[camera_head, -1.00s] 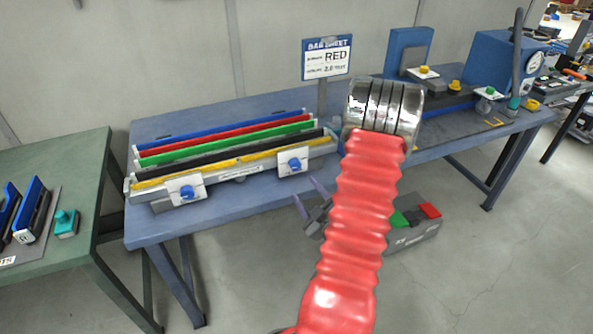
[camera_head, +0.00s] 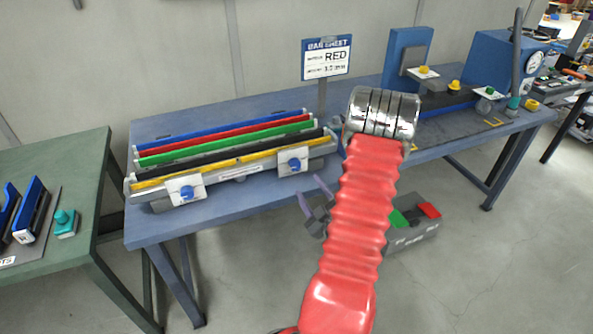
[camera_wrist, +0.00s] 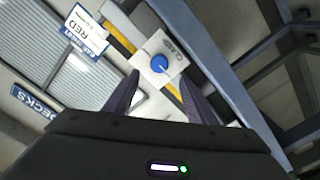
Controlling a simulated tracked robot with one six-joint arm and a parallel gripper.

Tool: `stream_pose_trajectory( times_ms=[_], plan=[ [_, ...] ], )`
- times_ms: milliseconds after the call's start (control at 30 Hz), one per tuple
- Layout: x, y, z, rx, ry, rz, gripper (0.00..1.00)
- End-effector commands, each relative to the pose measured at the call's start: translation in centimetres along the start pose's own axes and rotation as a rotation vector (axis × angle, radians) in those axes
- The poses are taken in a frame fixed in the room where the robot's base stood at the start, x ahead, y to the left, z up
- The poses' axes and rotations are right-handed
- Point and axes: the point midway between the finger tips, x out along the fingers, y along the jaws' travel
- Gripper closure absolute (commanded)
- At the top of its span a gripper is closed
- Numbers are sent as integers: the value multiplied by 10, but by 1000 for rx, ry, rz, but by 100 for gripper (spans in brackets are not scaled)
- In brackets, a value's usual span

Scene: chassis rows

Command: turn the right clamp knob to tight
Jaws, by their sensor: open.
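The right clamp knob (camera_head: 294,164) is a blue knob on a white plate at the right front of the long fixture (camera_head: 240,176) on the blue table. In the wrist view the blue knob (camera_wrist: 159,63) sits on its white plate, beyond and between my two purple fingers. My gripper (camera_head: 312,193) is open and empty, in front of the table edge and below the right knob, apart from it. The left clamp knob (camera_head: 187,192) is blue too, on its own white plate. The knob's turn position is too small to read.
Blue, red, green, black and yellow bars lie along the fixture. A sign (camera_head: 326,58) reading RED stands behind it. A grey box (camera_head: 408,238) with coloured blocks is right of my arm. A green table (camera_head: 95,180) is at left.

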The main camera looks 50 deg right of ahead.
Motion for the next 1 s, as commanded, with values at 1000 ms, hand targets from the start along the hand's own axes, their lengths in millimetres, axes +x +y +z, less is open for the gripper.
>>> stream_pose_trajectory(
  times_ms=[1000],
  plan=[
    [106,-1,0,1,0,-1,49]
  ],
)
